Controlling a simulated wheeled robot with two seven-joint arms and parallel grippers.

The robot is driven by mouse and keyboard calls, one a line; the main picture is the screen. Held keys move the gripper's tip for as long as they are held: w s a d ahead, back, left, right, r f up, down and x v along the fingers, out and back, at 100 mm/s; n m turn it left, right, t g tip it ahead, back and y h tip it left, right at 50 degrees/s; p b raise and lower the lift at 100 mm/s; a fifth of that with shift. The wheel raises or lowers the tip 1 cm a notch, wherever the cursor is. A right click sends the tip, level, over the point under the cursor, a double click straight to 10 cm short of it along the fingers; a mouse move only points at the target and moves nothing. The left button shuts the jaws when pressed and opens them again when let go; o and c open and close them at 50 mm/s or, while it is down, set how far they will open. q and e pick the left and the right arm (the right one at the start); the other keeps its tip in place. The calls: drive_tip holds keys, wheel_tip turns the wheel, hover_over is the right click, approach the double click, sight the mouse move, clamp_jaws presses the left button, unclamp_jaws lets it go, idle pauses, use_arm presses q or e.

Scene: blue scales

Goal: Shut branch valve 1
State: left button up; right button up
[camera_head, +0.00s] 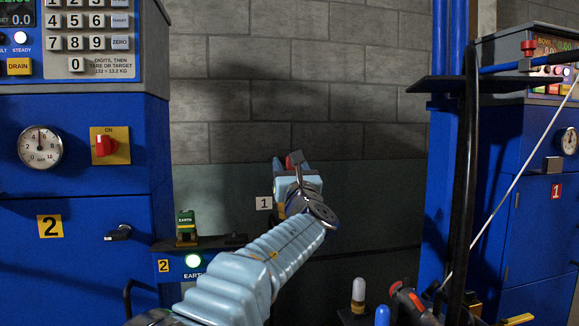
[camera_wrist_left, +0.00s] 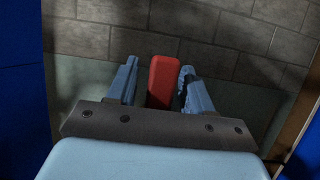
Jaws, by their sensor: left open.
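A red valve handle (camera_wrist_left: 163,82) stands between the two light-blue fingers of my left gripper (camera_wrist_left: 160,78) in the left wrist view. The fingers are open, one on each side of the handle; the right finger looks close to it, and contact cannot be told. In the head view only a bit of red handle (camera_head: 294,160) shows at my left gripper (camera_head: 298,172). My wrist and arm hide the rest of the valve. My right gripper is not in view.
A blue cabinet marked 2 (camera_head: 80,270) with keypad, gauge (camera_head: 40,147) and red switch (camera_head: 106,146) stands left. A blue post and black hose (camera_head: 465,180) stand right, before a cabinet marked 1 (camera_head: 535,220).

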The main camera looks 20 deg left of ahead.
use_arm(q)
clamp_jaws()
